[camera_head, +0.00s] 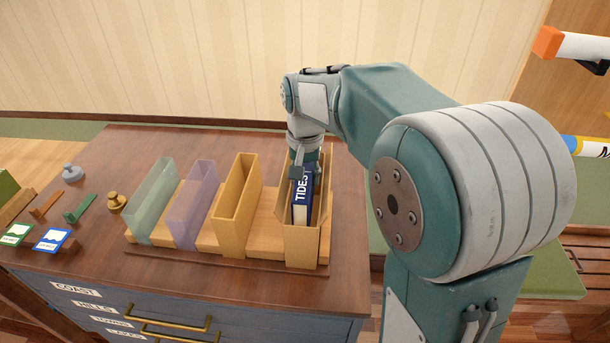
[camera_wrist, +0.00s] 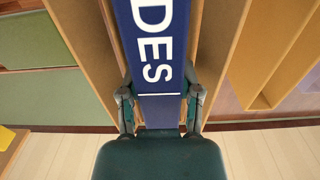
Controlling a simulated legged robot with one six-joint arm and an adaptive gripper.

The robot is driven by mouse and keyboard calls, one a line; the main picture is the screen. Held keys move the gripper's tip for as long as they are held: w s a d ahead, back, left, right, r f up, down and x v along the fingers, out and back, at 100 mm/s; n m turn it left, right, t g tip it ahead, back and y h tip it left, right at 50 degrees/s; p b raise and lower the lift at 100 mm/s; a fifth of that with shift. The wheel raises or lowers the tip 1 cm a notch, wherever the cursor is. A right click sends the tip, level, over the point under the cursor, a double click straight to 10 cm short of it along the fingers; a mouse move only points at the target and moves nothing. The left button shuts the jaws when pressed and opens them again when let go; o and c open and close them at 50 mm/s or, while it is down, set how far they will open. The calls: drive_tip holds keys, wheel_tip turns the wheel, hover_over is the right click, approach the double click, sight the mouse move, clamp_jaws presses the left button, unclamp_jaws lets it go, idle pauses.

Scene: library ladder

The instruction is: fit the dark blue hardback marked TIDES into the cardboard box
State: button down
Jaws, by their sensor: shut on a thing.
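The dark blue hardback marked TIDES (camera_head: 302,195) stands upright between the walls of the cardboard box (camera_head: 303,248), the rightmost holder on the wooden rack. In the wrist view its blue spine (camera_wrist: 151,45) lies between the brown box walls (camera_wrist: 86,50). My gripper (camera_head: 306,160) is over the back part of the box, shut on the book. In the wrist view my gripper's fingers (camera_wrist: 160,100) press on both sides of the spine. The book's lower edge and how deep it sits are hidden by the box front.
Left of the box stand a yellow holder (camera_head: 237,200), a purple clear holder (camera_head: 191,200) and a greenish clear holder (camera_head: 152,200). A brass weight (camera_head: 116,203), a grey weight (camera_head: 72,172) and cards (camera_head: 52,240) lie further left. The tabletop behind the rack is clear.

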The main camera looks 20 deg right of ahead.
drive_tip(key=shift+d+f, duration=0.1)
drive_tip(key=shift+d, duration=0.05)
drive_tip(key=shift+f, duration=0.45)
drive_tip(key=c, duration=0.6)
unclamp_jaws()
drive_tip(key=shift+o, duration=0.2)
drive_tip(key=shift+r, duration=0.1)
